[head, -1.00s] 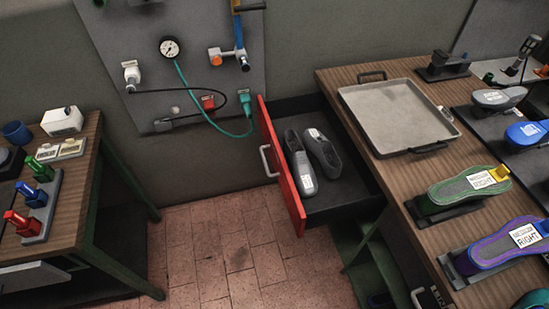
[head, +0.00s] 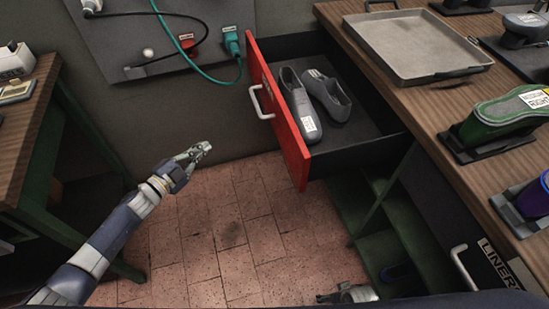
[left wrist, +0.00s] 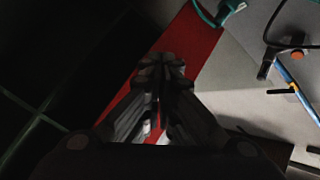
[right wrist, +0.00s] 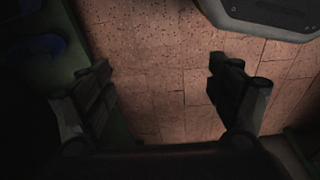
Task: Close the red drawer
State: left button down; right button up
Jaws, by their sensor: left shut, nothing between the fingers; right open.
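The red drawer (head: 281,120) stands pulled out to the left from under the workbench, with a pale bar handle (head: 261,101) on its front. Two grey shoes (head: 299,106) lie inside. My left gripper (head: 203,150) is shut and empty, to the left of the drawer front and apart from it. In the left wrist view the red front (left wrist: 196,45) shows beyond the shut fingers (left wrist: 160,75). My right gripper (head: 325,297) is low at the bottom edge of the head view, below the drawer; the right wrist view shows its fingers (right wrist: 160,75) open over the floor tiles.
The workbench (head: 420,105) bears a grey tray (head: 415,45) and shoe forms such as a green one (head: 505,113). Another drawer handle (head: 462,268) shows lower right. A table (head: 30,130) stands left. A teal hose (head: 190,60) hangs on the wall panel. Tiled floor (head: 225,235) lies open between.

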pick_arm(q)
jog(key=s+d+r+m+g+h+b, duration=0.1)
jog(key=d+r+m+g+h+b, duration=0.3)
jog(key=m+b, duration=0.35)
jog(key=m+g+h+b, duration=0.4)
jog(key=m+g+b, duration=0.1)
jog(key=m, duration=0.3)
send_near(285, 140)
jog(key=x, duration=0.6)
jog(key=shift+r, duration=0.15)
jog(key=shift+w+d, duration=0.15)
jog(key=shift+d, duration=0.35)
pick_arm(e)
jog(key=shift+t, duration=0.4)
jog(key=shift+w+a+f, duration=0.15)
jog(key=shift+w, duration=0.95)
jog(key=shift+w+a+f, duration=0.1)
jog(key=shift+w+a, duration=0.05)
jog(key=shift+w, duration=0.95)
jog(key=shift+s+d, duration=0.15)
